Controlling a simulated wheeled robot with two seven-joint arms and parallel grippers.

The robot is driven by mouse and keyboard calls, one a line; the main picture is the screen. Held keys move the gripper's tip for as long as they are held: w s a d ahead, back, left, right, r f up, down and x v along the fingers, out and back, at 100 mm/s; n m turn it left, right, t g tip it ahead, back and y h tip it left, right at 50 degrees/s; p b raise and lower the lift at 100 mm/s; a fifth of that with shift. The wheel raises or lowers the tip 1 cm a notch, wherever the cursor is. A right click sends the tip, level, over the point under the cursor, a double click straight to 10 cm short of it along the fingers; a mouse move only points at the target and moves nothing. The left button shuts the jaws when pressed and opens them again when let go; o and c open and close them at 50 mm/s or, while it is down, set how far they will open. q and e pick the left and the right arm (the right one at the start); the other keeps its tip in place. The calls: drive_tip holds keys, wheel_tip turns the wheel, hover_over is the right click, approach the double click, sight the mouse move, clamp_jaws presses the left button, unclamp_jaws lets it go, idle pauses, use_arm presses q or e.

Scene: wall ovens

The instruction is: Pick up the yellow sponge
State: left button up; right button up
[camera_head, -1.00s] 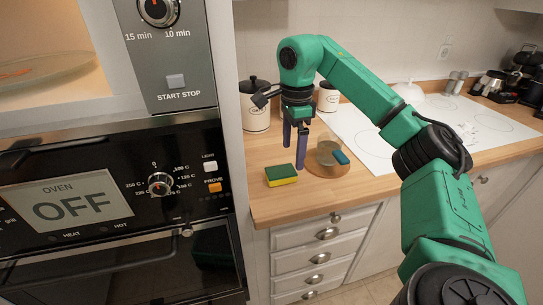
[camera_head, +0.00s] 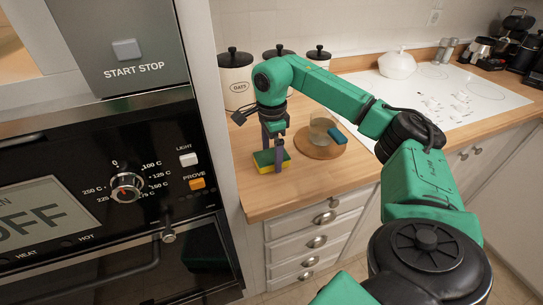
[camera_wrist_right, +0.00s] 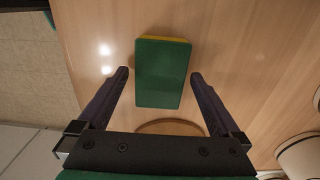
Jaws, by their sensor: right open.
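The yellow sponge (camera_head: 262,169) has a green scouring top and lies flat on the wooden counter, near the counter's left end. My right gripper (camera_head: 273,168) points down over it, its fingers partly covering it in the head view. In the right wrist view the green top of the sponge (camera_wrist_right: 163,75) shows between the fingertips of my open right gripper (camera_wrist_right: 159,75). There is a gap between the sponge and each finger. I cannot tell how high the fingertips are above the counter. My left gripper is not in view.
A round wooden board (camera_head: 312,151) with a glass jar (camera_head: 320,130) and a blue item (camera_head: 337,135) is close to the right of the sponge. White canisters (camera_head: 236,80) stand behind. The oven (camera_head: 100,200) fills the left side; a white hob (camera_head: 440,95) lies right.

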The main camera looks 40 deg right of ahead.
sight(271, 155)
drive_tip(key=shift+s+f, duration=0.1)
drive_tip(key=shift+f, duration=0.35)
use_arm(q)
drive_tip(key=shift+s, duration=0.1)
use_arm(e)
drive_tip(key=shift+f, duration=0.15)
drive_tip(key=c, duration=1.4)
wheel_tip(271, 155, up, 9)
drive_tip(key=shift+r, duration=0.1)
use_arm(q)
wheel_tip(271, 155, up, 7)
drive_tip(key=p, duration=0.7)
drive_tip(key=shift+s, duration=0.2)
use_arm(e)
wheel_tip(271, 155, up, 11)
